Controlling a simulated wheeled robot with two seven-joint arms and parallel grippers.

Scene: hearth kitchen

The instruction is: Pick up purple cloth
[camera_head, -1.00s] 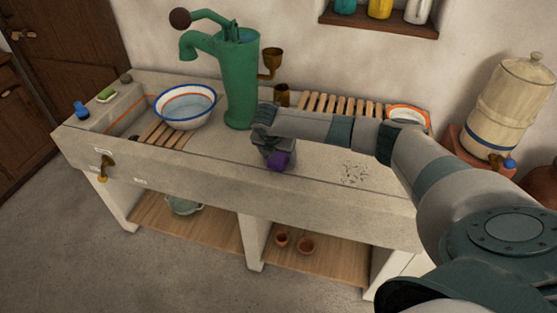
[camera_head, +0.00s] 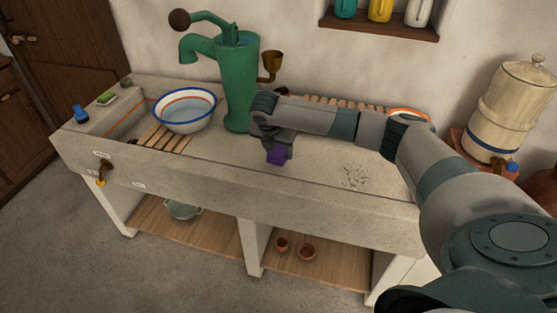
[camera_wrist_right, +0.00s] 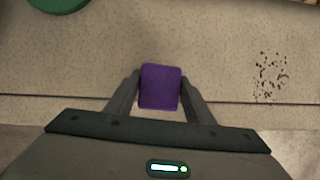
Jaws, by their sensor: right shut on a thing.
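The purple cloth (camera_head: 278,154) is a small folded block at the end of my right arm, over the stone counter. My right gripper (camera_head: 275,147) is shut on it. In the right wrist view the purple cloth (camera_wrist_right: 160,86) sits between the two fingers of the right gripper (camera_wrist_right: 160,92), which touch its sides. Whether it is clear of the counter is hard to tell. My left gripper is not in view.
A green pump (camera_head: 239,85) stands just behind the gripper. A white bowl (camera_head: 184,112) is on slats to the left. Dark crumbs (camera_head: 355,177) lie on the counter (camera_head: 220,165) to the right. A cream dispenser (camera_head: 508,105) stands at far right.

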